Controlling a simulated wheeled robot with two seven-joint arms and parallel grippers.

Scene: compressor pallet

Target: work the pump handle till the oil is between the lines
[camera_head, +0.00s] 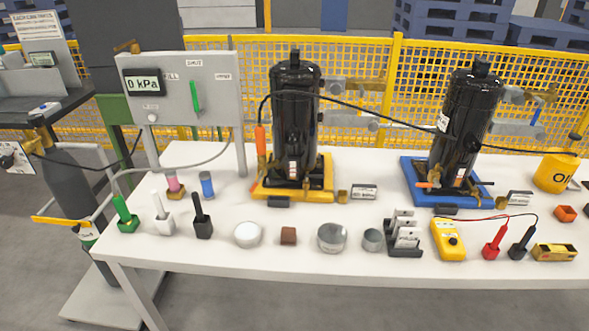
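A yellow oil can (553,174), marked with letters that begin "OI", stands at the right end of the white table. A small dark knob shows above it at the right edge; I cannot tell whether it is the pump handle. Two black compressors stand on the table, one (295,115) on a yellow base (262,188) and one (462,120) on a blue base (420,178). Each has a small pale and red patch low on its front. The oil level and its lines are too small to make out. Neither of my grippers is in view.
The white table (350,270) holds several small tools, cups and blocks along its front, with a yellow meter (447,240). A grey panel (215,110) reading 0 kPa stands at left, beside a gas cylinder (70,185). Yellow mesh fencing (360,60) runs behind.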

